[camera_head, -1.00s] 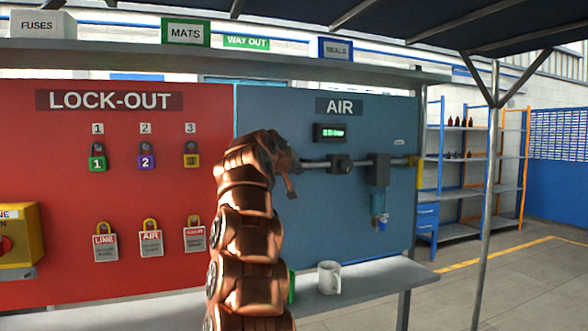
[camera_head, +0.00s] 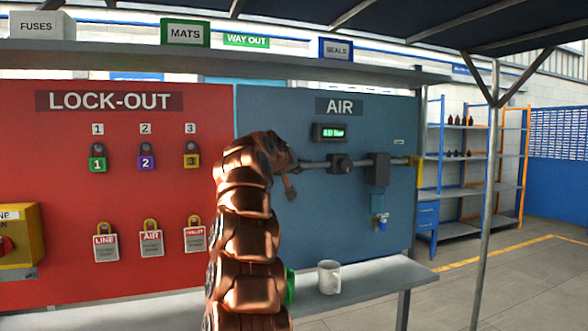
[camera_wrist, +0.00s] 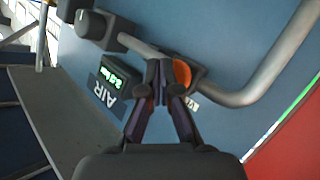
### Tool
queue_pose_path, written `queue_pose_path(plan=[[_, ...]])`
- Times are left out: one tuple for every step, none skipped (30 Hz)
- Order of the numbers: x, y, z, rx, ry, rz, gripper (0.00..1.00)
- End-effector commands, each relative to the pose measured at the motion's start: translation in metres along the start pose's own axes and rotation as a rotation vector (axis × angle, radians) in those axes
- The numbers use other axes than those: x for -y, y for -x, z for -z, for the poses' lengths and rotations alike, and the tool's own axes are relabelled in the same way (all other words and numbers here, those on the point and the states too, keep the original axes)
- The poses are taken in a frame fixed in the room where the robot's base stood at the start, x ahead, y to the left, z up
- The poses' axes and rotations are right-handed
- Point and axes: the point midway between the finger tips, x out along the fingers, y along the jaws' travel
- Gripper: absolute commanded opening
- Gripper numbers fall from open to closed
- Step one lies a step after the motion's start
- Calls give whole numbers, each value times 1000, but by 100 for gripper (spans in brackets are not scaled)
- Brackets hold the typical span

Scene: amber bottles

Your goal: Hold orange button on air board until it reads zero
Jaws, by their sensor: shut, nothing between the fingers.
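The blue air board (camera_head: 320,235) carries a grey pipe with fittings and a small display (camera_head: 328,132) with green digits, too small to read surely. In the wrist view the display (camera_wrist: 118,72) is tilted and its digits are also unclear. The orange button (camera_wrist: 182,73) sits on a dark valve body on the pipe. My gripper (camera_wrist: 160,76) is shut and empty, its tips beside and partly over the button's edge; I cannot tell whether they press it. In the head view my arm hides the button, and only a small end part of my gripper (camera_head: 290,190) shows.
A shelf (camera_head: 345,286) below the board holds a white mug (camera_head: 329,277) and a green item (camera_head: 290,286) partly behind my arm. The red lock-out board (camera_head: 60,190) with padlocks and tags is at the left. Open floor lies at the right.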

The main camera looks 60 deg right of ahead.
Motion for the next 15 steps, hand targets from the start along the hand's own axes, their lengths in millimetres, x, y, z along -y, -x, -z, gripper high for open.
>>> queue_pose_path(plan=[[0, 0, 0, 0, 0, 0, 0], [0, 0, 0, 0, 0, 0, 0], [0, 0, 1, 0, 0, 0, 0], [0, -1, 1, 0, 0, 0, 0], [1, -1, 1, 0, 0, 0, 0], [1, -1, 1, 0, 0, 0, 0], [1, -1, 2, 0, 0, 0, 0], [1, -2, 2, 0, 0, 0, 0], [1, -2, 2, 0, 0, 0, 0], [2, -2, 2, 0, 0, 0, 0], [2, -2, 2, 0, 0, 0, 0], [2, -3, 2, 0, 0, 0, 0], [2, -3, 2, 0, 0, 0, 0], [2, -3, 3, 0, 0, 0, 0], [2, -3, 3, 0, 0, 0, 0]])
